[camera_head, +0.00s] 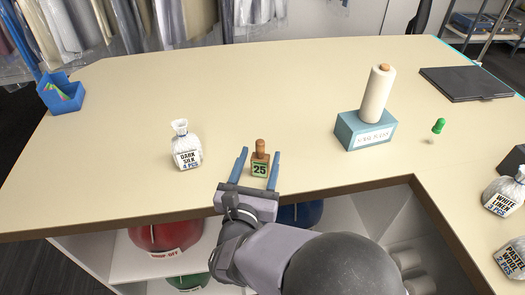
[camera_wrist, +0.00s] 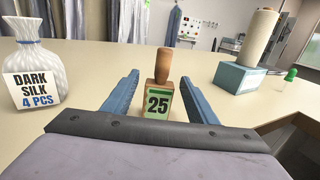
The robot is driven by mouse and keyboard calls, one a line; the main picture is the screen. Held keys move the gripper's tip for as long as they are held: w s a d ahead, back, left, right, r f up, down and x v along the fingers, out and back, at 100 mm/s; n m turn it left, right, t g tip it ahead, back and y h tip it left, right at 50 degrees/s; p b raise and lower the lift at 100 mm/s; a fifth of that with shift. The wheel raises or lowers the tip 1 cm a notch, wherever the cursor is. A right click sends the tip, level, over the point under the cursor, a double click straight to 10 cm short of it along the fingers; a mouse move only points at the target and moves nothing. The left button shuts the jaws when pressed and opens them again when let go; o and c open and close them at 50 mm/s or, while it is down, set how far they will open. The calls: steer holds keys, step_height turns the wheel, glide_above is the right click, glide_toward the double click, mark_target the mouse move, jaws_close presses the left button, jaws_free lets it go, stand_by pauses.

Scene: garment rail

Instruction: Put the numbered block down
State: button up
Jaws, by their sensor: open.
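In the wrist view the block (camera_wrist: 158,100) sits between the two blue fingers. My gripper (camera_head: 260,155) is open, with one finger on each side of the block and a visible gap to each. Whether the block's base rests flat on the counter is partly hidden by the gripper palm in the wrist view.
A white "DARK SILK" bag (camera_head: 186,147) stands left of my gripper. A teal box with a paper roll (camera_head: 366,130) stands to the right, with a green pin (camera_head: 438,126) beyond it. A blue bin (camera_head: 61,94) and a dark flat case (camera_head: 468,83) lie farther off. The counter's middle is clear.

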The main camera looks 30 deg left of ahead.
steer(key=b+v, duration=0.1)
steer(key=v, duration=0.6)
stand_by(0.3)
steer(key=w+d+f+m+g+h+p, duration=0.15)
steer(key=w+d+m+h, duration=0.25)
steer(key=d, duration=0.5)
steer(key=w+d+f+m+g+h+p, duration=0.1)
steer(key=w+d+m+g+h, duration=0.15)
steer(key=d+m+h, duration=0.45)
steer(key=w+d+f+m+g+h+p, duration=0.15)
steer(key=w+d, duration=0.25)
steer(key=d, duration=0.7)
steer(key=s+d+m+g+y+p, duration=0.2)
steer(key=s+d+m+g, duration=0.3)
steer(key=m, duration=0.9)
steer(key=s+d+m+g+y+p, duration=0.3)
steer(key=s+d+m+g+p, duration=0.2)
steer(key=d+m, duration=0.4)
steer(key=shift+s+d+f+m+g+y, duration=0.35)
steer(key=shift+s+m+g, duration=0.35)
steer(key=shift+m, duration=1.75)
